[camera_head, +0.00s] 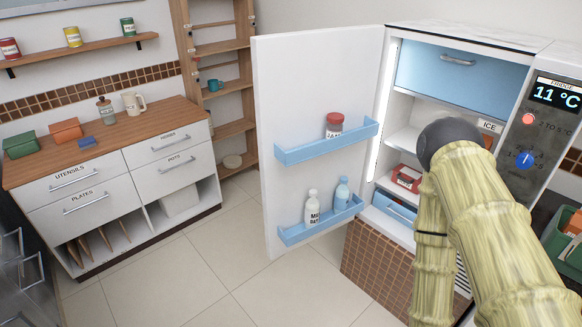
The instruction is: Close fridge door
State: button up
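The fridge door (300,90) is a white panel standing wide open to the left of the fridge. Its inner side faces me and carries two blue shelves, with a red-lidded jar (334,125) on the upper one and two bottles (312,207) on the lower one. My arm reaches up at the right and covers part of the fridge's interior. My gripper's fingers do not show.
A wooden-topped cabinet (105,140) with white drawers stands at the left. A tall wooden shelf (222,85) stands behind the door. The tiled floor (215,270) in front of the door is clear. A control panel (550,120) reads 11 °C at the right.

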aim_at(300, 78)
jog(key=u, duration=1.55)
jog(key=i, duration=4.1)
jog(key=z, duration=3.95)
jog(key=i, duration=0.4)
jog(key=z, duration=0.05)
